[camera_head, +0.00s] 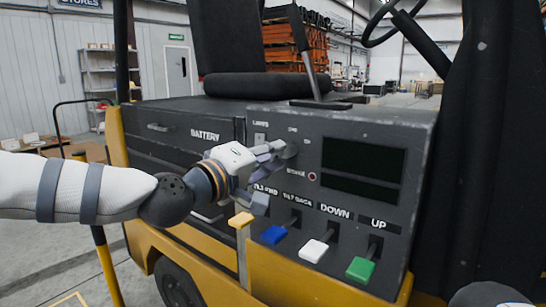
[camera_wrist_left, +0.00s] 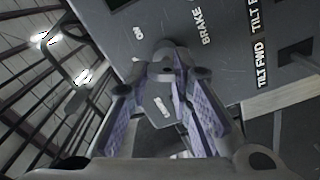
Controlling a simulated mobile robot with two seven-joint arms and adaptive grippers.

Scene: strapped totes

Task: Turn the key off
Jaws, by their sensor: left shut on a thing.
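The key (camera_wrist_left: 170,52) sits in the dark control panel (camera_head: 420,135) of the yellow and black forklift, close to an "ON" label. In the left wrist view its grey head shows between my purple-padded fingertips. My left gripper (camera_head: 275,150) comes in from the left at the panel and is shut on the key. In the head view the fingers cover most of the key, so its exact angle is hard to tell.
Below the key stand several levers with yellow (camera_head: 241,220), blue (camera_head: 273,234), white (camera_head: 313,251) and green (camera_head: 360,269) knobs. A brake light (camera_head: 312,176) and a dark display (camera_head: 362,158) lie right of the gripper. The seat (camera_head: 265,86) is behind the panel.

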